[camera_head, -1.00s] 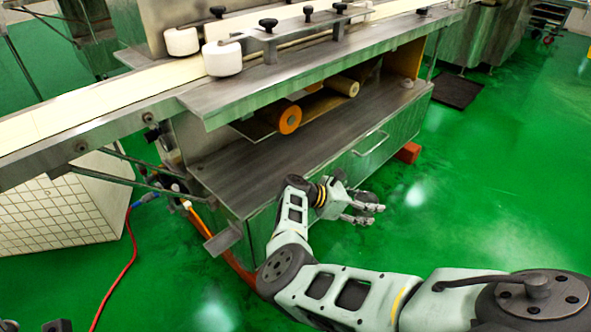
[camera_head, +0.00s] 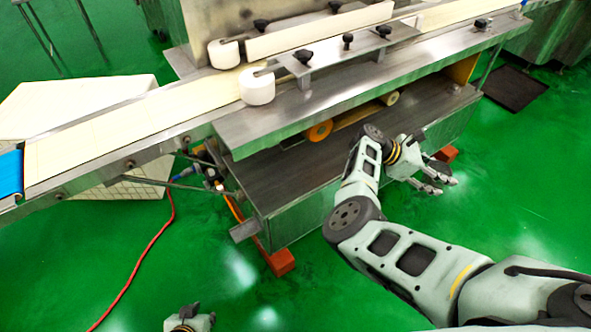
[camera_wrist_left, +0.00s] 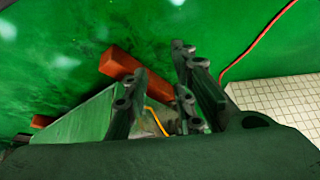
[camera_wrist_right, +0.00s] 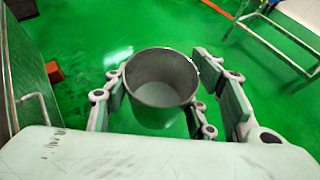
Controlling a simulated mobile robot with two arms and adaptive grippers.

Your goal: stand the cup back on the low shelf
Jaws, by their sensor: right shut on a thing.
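The cup (camera_wrist_right: 160,88) is a grey, round vessel, seen from above into its open mouth in the right wrist view. My right gripper (camera_wrist_right: 158,108) is shut on it, with fingers on both sides. In the head view my right gripper (camera_head: 437,180) is in front of the cabinet's right part; I cannot make out the cup there. The low shelf (camera_head: 285,182) is the flat steel top of the cabinet under the conveyor, and its visible part looks bare. My left gripper (camera_head: 190,320) is at the bottom edge, and its fingers are apart and empty in the left wrist view (camera_wrist_left: 157,95).
The steel conveyor ledge (camera_head: 350,97) overhangs the shelf. An orange roller (camera_head: 319,131) sits at the shelf's back. A red block (camera_head: 280,262) is under the cabinet's near corner. A red hose (camera_head: 140,262) lies on the green floor at left.

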